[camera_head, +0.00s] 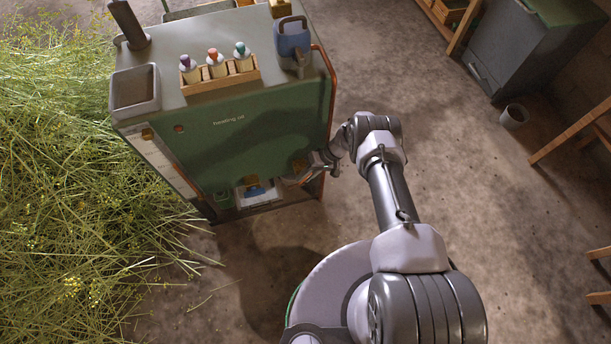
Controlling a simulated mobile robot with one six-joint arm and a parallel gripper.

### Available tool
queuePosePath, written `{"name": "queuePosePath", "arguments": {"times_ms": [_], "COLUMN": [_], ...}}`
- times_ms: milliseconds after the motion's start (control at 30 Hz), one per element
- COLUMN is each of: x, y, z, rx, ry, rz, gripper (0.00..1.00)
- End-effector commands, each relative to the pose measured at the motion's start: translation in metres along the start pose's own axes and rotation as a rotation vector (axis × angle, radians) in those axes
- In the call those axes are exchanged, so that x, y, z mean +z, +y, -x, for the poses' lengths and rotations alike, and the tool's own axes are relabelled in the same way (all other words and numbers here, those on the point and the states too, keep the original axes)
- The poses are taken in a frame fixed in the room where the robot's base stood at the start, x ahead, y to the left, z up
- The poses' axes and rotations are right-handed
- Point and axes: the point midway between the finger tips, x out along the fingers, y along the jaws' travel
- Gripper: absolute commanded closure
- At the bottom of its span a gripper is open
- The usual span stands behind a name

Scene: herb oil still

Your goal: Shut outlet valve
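A green cabinet (240,145) with the lettering "heating oil" stands left of centre. Low on its front, near the right corner, is a small orange-brown fitting (299,166); it may be the outlet valve, but it is small and partly covered by my gripper. My gripper (308,177) is at this lower right corner, close against the fitting. I cannot tell whether it touches it or whether its fingers are open. A blue part (254,191) sits in a pale tray or recess at the cabinet's foot, left of my gripper.
On the cabinet top are a wooden rack (222,82) with three bottles, a blue jug (293,40) and a grey basin (135,88). A copper pipe (328,68) runs down the right edge. Cut herbs (70,190) cover the left floor. A bucket (514,116) stands right; floor between is clear.

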Motion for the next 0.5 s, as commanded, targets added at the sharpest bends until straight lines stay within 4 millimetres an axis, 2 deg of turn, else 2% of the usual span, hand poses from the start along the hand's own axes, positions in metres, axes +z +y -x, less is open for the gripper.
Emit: {"name": "queuePosePath", "arguments": {"times_ms": [267,500], "x": [-0.0001,-0.0005], "y": [-0.0004,-0.0032], "z": [0.0005,0.0026], "rx": [0.006,0.09], "ry": [0.0,0.0], "rz": [0.0,0.003], "gripper": [1.0,1.0]}}
